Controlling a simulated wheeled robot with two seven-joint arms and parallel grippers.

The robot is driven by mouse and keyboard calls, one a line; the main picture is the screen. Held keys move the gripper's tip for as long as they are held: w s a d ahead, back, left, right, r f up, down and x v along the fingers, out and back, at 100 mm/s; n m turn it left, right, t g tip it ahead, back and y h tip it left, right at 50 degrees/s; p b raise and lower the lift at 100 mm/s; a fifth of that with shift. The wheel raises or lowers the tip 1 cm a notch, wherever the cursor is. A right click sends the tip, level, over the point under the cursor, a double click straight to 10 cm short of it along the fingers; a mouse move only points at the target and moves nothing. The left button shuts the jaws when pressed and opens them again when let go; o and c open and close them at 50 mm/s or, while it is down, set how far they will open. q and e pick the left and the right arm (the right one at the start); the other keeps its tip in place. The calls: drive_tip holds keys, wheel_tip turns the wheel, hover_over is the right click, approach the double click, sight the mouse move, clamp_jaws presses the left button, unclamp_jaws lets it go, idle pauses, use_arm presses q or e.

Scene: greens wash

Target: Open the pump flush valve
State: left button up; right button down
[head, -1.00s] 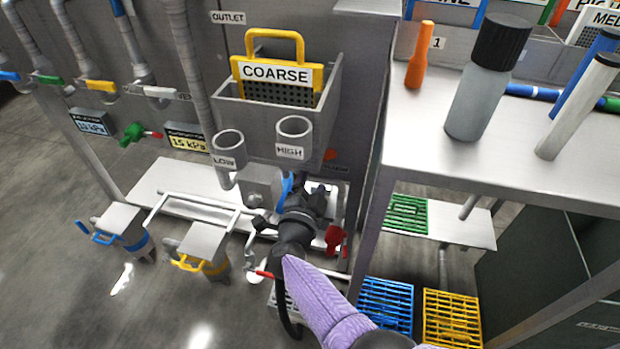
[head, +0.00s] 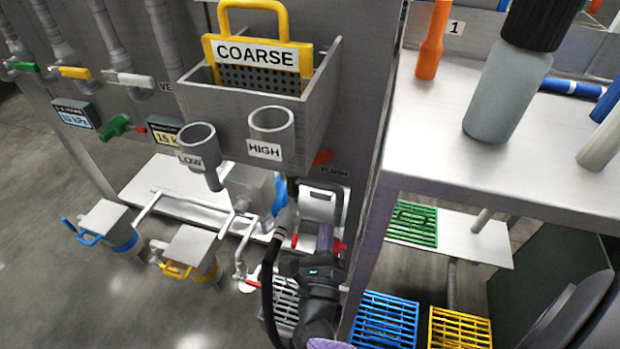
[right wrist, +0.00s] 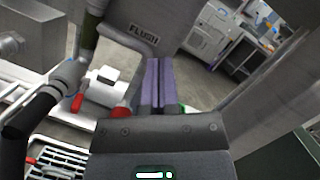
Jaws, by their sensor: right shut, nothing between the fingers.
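A FLUSH label (head: 335,172) is on the grey panel beside the tank, with an orange-red handle (head: 322,156) just above it. The label also shows in the right wrist view (right wrist: 144,35). My right gripper (head: 325,235) is below the label, its purple fingers closed together and empty. In the right wrist view the fingers (right wrist: 158,85) point toward the panel's lower edge, apart from the label. A red valve part (right wrist: 120,113) lies just left of the fingers, partly hidden by the gripper body. Which red part is the flush valve's handle, I cannot tell for sure. My left gripper is not seen.
The tank (head: 320,95) with a yellow COARSE screen (head: 258,75) stands above, with LOW and HIGH cups in front. A black hose (head: 268,290) hangs left of my gripper. A bench (head: 420,135) with a bottle (head: 510,90) is at right; crates (head: 385,320) lie below.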

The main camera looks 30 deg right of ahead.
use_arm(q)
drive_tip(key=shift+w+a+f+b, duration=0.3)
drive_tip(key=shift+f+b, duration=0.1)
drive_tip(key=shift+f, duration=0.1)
use_arm(e)
drive_tip(key=w+d+r, duration=0.4)
drive_tip(key=w+r, duration=0.1)
drive_tip(key=w, duration=0.3)
drive_tip(key=shift+w+d, duration=0.2)
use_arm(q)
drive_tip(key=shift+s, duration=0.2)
use_arm(e)
drive_tip(key=shift+r, duration=0.1)
use_arm(q)
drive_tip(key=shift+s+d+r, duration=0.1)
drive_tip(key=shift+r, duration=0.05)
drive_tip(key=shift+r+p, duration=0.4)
drive_tip(key=shift+p, duration=0.15)
use_arm(e)
drive_tip(key=shift+r+n, duration=0.35)
drive_tip(key=shift+n, duration=0.15)
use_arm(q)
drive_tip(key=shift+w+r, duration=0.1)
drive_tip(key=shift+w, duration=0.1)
